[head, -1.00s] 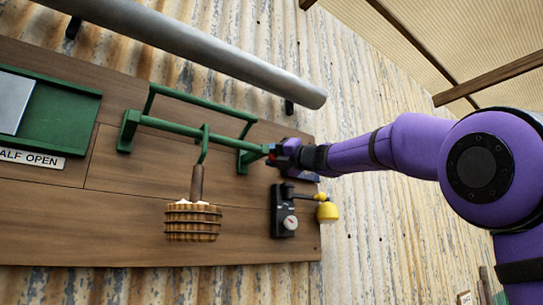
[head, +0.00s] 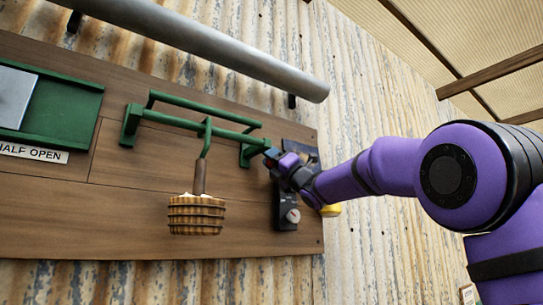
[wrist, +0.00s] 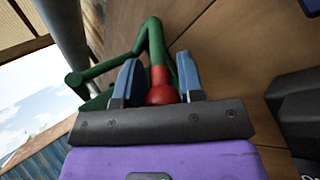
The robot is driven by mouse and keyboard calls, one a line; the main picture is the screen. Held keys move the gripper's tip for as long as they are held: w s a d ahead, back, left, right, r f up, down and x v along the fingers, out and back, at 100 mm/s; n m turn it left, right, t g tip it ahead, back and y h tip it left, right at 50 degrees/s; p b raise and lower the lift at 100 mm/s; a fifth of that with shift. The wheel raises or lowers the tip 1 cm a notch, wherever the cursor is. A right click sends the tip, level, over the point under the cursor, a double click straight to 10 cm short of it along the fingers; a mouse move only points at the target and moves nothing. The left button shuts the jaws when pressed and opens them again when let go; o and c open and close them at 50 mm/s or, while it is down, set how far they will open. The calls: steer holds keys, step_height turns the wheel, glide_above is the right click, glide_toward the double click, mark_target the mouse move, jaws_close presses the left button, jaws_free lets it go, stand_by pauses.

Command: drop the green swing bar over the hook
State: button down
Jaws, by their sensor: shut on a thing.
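The green swing bar (head: 180,103) is a bent green rail on the wooden board, set between two green end brackets. A green hook (head: 207,136) with a brown stem and a ribbed basket weight (head: 196,214) hangs below, at the bar's middle. The bar's upper rail runs across near the hook's top; I cannot tell whether they touch. My gripper (head: 271,156) is at the bar's right end. In the wrist view its blue fingers (wrist: 159,84) are shut on the red grip (wrist: 160,88), with the green bar (wrist: 152,42) running beyond it. The fingers hide the grip in the head view.
A grey pipe (head: 210,45) runs above the board. A black gauge box (head: 287,208) and a yellow part (head: 331,210) sit right below my gripper. A green-framed panel (head: 60,110) labelled half open is at left.

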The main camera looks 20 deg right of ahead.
steer(key=shift+w+f+n+y, duration=0.15)
steer(key=shift+n+y, duration=0.15)
steer(key=shift+y, duration=0.1)
steer(key=c, duration=0.8)
jaws_free()
